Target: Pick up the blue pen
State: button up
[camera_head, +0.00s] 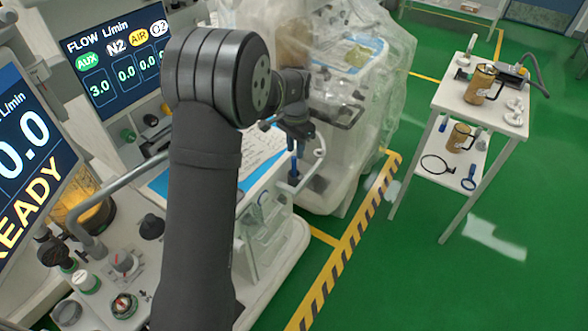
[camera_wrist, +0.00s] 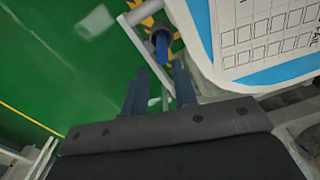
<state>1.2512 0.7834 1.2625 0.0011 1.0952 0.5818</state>
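The blue pen (camera_wrist: 162,48) stands in a small round holder (camera_wrist: 180,28) at the cart's edge, just beyond my fingertips in the wrist view. In the head view, the pen (camera_head: 294,167) shows as a short blue upright piece below my gripper (camera_head: 296,147). My gripper (camera_wrist: 160,68) points down toward it with its two dark blue fingers apart. The pen lines up with the gap between the fingers. I see nothing held, and the pen's lower part is hidden in the holder.
A cart top with a printed sheet (camera_head: 250,155) lies beside the holder. A plastic-draped machine (camera_head: 375,130) stands behind. Anaesthesia screens (camera_head: 115,60) and knobs are at left. A white side table (camera_head: 450,98) with mugs stands at right. Green floor is open between.

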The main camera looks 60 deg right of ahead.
aim_at(294, 157)
jog(key=shift+w+a+f, duration=0.1)
jog(key=shift+f, duration=1.65)
jog(key=shift+w+f, duration=0.1)
jog(key=shift+f, duration=1.6)
grip_shut()
